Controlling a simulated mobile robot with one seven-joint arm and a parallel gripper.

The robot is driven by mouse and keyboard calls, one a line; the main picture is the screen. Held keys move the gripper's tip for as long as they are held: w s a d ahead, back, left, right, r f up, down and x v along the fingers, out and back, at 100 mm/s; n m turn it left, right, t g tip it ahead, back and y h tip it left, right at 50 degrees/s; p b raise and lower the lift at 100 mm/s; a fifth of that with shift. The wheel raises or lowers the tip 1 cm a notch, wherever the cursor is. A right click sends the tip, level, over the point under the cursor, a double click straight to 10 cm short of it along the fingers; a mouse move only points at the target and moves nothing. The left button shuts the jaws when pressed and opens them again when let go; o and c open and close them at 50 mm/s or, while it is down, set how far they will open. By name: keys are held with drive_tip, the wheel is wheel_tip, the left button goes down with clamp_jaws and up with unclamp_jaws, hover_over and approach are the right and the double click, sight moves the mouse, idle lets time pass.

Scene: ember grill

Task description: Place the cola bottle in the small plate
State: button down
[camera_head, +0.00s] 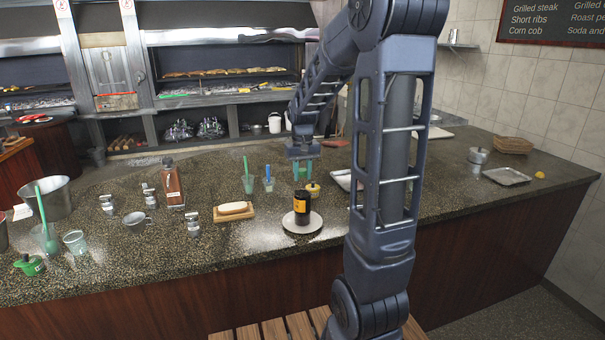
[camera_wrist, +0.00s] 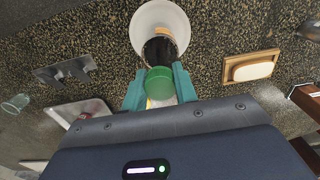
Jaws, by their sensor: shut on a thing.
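The cola bottle (camera_head: 302,208) is dark with an orange label and looks upright on the small white plate (camera_head: 288,224). In the wrist view its dark body (camera_wrist: 158,50) lies over the plate (camera_wrist: 141,21), and a green round top is between my fingers. My gripper (camera_head: 302,173) has teal fingers and is shut on the bottle's upper end from above; it also shows in the wrist view (camera_wrist: 160,78). The exact contact between the bottle's base and the plate is hard to tell.
A wooden board with a pale block (camera_head: 234,210) lies left of the plate. A yellow-and-black item (camera_head: 313,188) stands close behind the bottle. Two cups with green (camera_head: 249,184) and blue (camera_head: 269,184) sticks stand farther back. A metal tray (camera_head: 507,176) lies at the right.

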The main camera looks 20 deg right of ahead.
drive_tip(key=c, duration=1.1)
unclamp_jaws()
drive_tip(key=shift+f, duration=0.1)
wheel_tip(320, 180, up, 12)
drive_tip(key=f, duration=0.1)
drive_tip(key=s+f+t, duration=0.2)
drive_tip(key=s+t, duration=0.2)
drive_tip(key=s, duration=1.9)
drive_tip(key=shift+t, duration=0.3)
